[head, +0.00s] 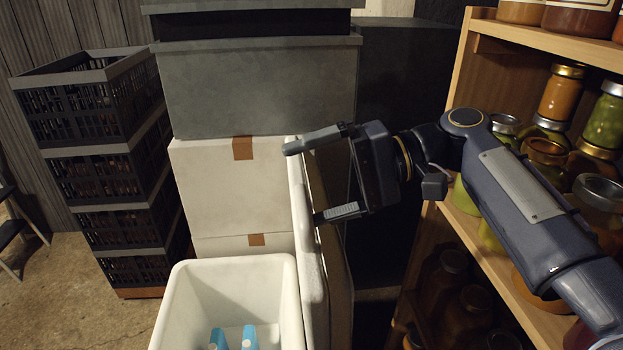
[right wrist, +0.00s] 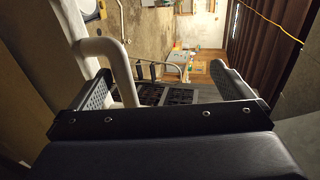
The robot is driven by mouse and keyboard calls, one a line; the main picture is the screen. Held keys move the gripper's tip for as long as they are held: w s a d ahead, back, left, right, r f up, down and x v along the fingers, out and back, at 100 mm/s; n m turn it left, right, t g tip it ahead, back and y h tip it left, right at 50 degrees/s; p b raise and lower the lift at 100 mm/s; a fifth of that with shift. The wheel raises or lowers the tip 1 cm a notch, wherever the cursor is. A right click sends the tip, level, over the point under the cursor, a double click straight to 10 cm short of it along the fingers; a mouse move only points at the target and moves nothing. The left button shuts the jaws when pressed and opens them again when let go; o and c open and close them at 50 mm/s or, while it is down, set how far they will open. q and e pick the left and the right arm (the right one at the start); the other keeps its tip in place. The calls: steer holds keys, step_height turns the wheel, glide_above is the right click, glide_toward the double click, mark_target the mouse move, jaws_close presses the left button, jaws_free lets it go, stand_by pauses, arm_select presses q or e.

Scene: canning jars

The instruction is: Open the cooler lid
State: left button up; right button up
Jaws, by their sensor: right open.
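The white cooler (head: 172,310) stands at the bottom of the head view, its top open. Its lid (head: 335,270) stands roughly upright on the cooler's right side. Two blue-topped items show inside the cooler. My right gripper (head: 303,182) is at the upper part of the lid, with its two fingers spread apart and the lid's edge near the fingertips. In the right wrist view my open gripper (right wrist: 165,85) has a white curved bar (right wrist: 122,70) close by its left finger; I cannot tell whether they touch. My left gripper is not in view.
Stacked dark crates (head: 85,115) stand at the left. White boxes (head: 215,185) and a grey bin (head: 260,90) are stacked behind the cooler. A wooden shelf (head: 480,85) with several jars stands close on the right, beside my right arm. Bare floor (head: 70,300) shows at the lower left.

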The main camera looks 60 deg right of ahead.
steer(key=r, duration=0.1)
steer(key=s+a+r, duration=0.1)
steer(key=a+r, duration=0.1)
steer(key=shift+s+a+r, duration=0.15)
steer(key=shift+s+r, duration=0.15)
steer(key=c, duration=0.9)
steer(key=s+a+r, duration=0.4)
steer(key=s+a, duration=0.1)
steer(key=a, duration=0.4)
steer(key=shift+r+b, duration=0.35)
steer(key=shift+r, duration=0.05)
